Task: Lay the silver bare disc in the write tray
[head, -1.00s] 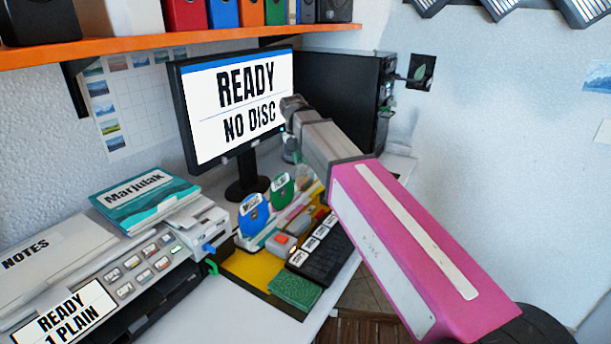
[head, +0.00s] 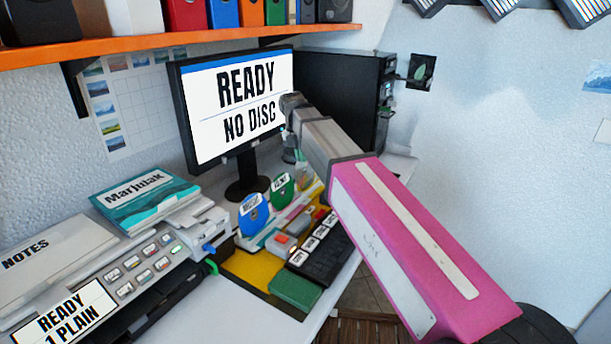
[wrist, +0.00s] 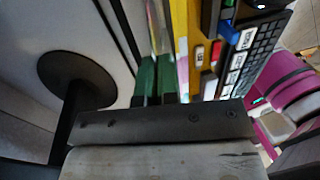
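My gripper shows in the wrist view (wrist: 157,82) as two green fingers close together. A thin, shiny, rainbow-tinted sliver (wrist: 158,28) stands edge-on just beyond the fingertips; it looks like the silver disc gripped between them. In the head view my gripper is mostly hidden behind my wrist, by the monitor's lower right corner. The black computer tower (head: 335,95) stands behind the monitor, its drive front facing right. The monitor (head: 235,105) reads "READY NO DISC".
A blue disc (head: 253,215) and a green disc (head: 282,192) stand in a holder on the desk. A black keyboard (head: 320,245), a green block (head: 296,290) and a printer (head: 140,270) are nearby. An orange shelf (head: 130,44) hangs above. The right wall side is open.

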